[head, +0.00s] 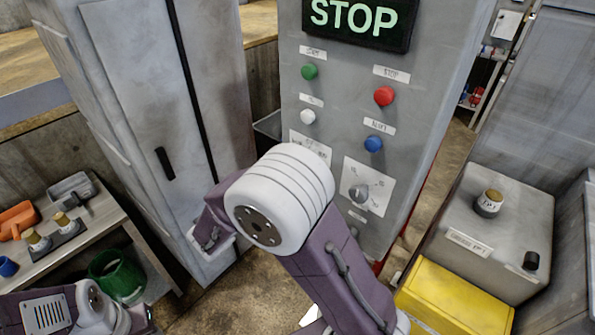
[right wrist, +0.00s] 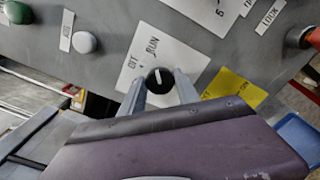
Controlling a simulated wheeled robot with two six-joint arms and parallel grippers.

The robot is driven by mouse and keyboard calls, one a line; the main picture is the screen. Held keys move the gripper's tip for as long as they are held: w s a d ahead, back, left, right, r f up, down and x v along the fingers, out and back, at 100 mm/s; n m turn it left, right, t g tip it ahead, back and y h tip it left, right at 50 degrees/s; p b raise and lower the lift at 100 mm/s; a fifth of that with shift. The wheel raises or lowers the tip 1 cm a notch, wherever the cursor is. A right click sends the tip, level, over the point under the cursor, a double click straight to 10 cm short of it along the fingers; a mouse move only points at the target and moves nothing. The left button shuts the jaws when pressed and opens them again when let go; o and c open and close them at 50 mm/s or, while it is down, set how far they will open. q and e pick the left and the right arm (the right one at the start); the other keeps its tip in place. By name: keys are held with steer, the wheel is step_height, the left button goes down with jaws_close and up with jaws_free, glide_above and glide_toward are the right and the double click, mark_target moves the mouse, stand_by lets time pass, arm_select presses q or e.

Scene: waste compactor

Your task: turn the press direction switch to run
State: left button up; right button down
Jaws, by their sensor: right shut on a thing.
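The press direction switch (right wrist: 158,83) shows in the right wrist view as a round black knob with a white pointer mark. It sits on a white plate (right wrist: 132,75) whose printed labels include RUN. The mark stands about upright in the picture, roughly toward RUN. My right gripper (right wrist: 160,88) is shut on the knob, one grey finger on each side. In the head view my right arm hides the knob and this gripper; only the upper part of the plate (head: 312,146) shows. My left gripper is not visible; part of my left arm shows at the lower left.
The grey control panel (head: 420,60) carries a lit STOP display (head: 355,18), green (head: 309,72), red (head: 384,96), white (head: 308,117) and blue (head: 373,144) buttons, and another dial (head: 359,194). A yellow bin (head: 455,300) stands right. A cluttered table (head: 100,225) stands left.

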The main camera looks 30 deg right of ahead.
stand_by(0.4)
steer(key=c, duration=0.9)
jaws_free()
steer(key=b+v, duration=0.2)
steer(key=v, duration=0.7)
steer(key=shift+f, duration=0.1)
